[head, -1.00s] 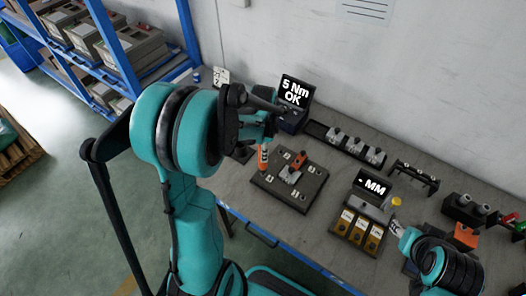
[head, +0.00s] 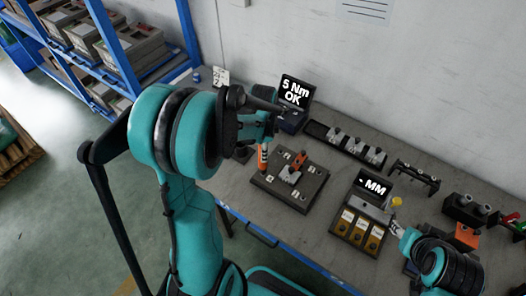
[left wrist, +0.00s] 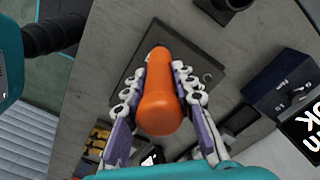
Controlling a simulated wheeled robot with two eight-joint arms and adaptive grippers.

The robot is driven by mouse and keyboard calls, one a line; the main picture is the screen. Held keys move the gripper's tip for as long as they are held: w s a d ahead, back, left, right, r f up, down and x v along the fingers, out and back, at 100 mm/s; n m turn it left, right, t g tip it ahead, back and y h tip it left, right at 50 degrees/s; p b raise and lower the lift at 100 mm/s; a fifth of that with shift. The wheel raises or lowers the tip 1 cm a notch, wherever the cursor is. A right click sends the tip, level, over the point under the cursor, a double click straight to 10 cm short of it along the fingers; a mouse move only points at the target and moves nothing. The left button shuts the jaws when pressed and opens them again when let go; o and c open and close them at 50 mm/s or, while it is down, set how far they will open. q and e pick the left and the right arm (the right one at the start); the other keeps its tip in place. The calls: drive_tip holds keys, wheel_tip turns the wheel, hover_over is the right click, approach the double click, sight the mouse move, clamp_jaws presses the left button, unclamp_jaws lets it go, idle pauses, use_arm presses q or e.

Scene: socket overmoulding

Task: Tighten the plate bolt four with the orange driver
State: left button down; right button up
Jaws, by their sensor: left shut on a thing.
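My left gripper (left wrist: 160,100) is shut on the orange driver (left wrist: 160,108), with white-and-purple fingers on both sides of its handle. In the head view the driver (head: 263,158) shows as an orange and white shaft, upright over the left corner of the dark plate fixture (head: 268,192). The arm hides its upper part. I cannot tell whether its tip touches a bolt. The fixture holds a grey part with an orange piece (head: 298,165) at its middle, and small pale labelled spots around it. My right gripper (head: 396,228) is small and partly hidden at the lower right.
A screen (head: 295,91) reading "5 Nm OK" stands behind the fixture. A long black tray (head: 318,131) with several metal parts lies at the back. A box with an "MM" screen (head: 374,187) and yellow bins stands to the right. Bare bench lies between fixture and tray.

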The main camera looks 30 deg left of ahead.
use_arm(q)
drive_tip(key=shift+f+b, duration=1.15)
drive_tip(key=shift+f, duration=0.05)
idle(1.5)
idle(1.0)
drive_tip(key=shift+r+p, duration=1.85)
drive_tip(key=shift+r, duration=0.7)
